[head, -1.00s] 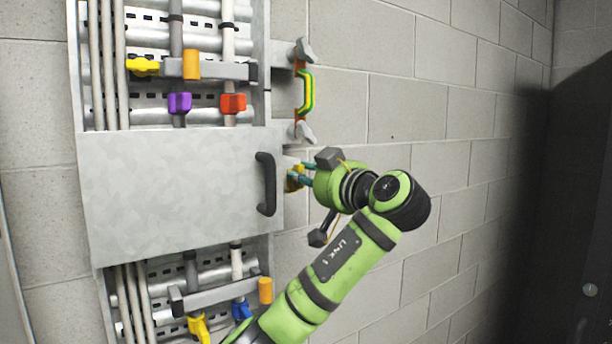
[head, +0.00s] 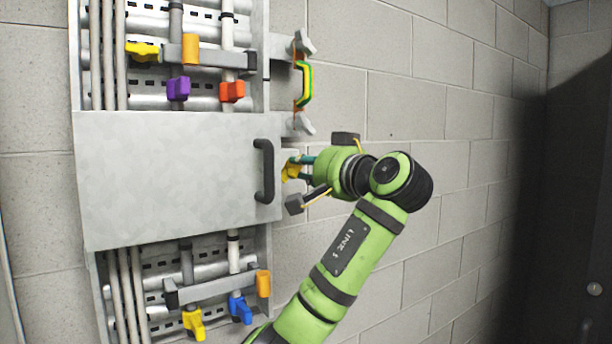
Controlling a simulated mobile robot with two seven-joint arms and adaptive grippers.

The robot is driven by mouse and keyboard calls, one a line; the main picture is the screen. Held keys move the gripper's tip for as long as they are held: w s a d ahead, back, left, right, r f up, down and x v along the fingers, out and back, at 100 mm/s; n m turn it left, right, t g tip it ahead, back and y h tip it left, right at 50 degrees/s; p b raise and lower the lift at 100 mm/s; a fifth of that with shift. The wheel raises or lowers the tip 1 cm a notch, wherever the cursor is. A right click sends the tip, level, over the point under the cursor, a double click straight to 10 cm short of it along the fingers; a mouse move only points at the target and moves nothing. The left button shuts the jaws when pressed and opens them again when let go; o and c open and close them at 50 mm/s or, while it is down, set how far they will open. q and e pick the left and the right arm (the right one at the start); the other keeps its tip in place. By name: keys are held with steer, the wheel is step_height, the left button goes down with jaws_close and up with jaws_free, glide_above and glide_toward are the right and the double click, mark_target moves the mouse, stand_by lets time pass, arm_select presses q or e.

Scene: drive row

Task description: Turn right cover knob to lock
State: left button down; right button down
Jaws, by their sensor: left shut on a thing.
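The grey cover (head: 180,175) lies closed across the middle of the wall panel, with a black handle (head: 264,171) near its right edge. A yellow knob (head: 291,172) sits just right of the cover's edge. My left gripper (head: 301,168) reaches it from the right, its teal fingers shut on the knob and hiding part of it. The knob looks tilted, but its exact angle is hard to tell. My right gripper is out of view.
Above the cover are yellow (head: 143,51), purple (head: 178,89) and red (head: 232,92) valve handles; below are yellow (head: 193,322) and blue (head: 240,309) ones. A green-yellow handle (head: 306,84) stands above my gripper. The block wall (head: 440,120) to the right is bare.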

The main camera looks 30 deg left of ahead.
arm_select(q)
steer(key=m+b, duration=0.2)
steer(key=m, duration=0.3)
steer(key=m+b, duration=0.1)
steer(key=m, duration=0.4)
steer(key=shift+s+f+b, duration=0.1)
steer(key=shift+f+b, duration=0.1)
steer(key=shift+b, duration=0.15)
steer(key=shift+m, duration=0.4)
steer(key=c, duration=1.2)
jaws_free()
steer(key=shift+o, duration=0.4)
steer(key=shift+a, duration=0.15)
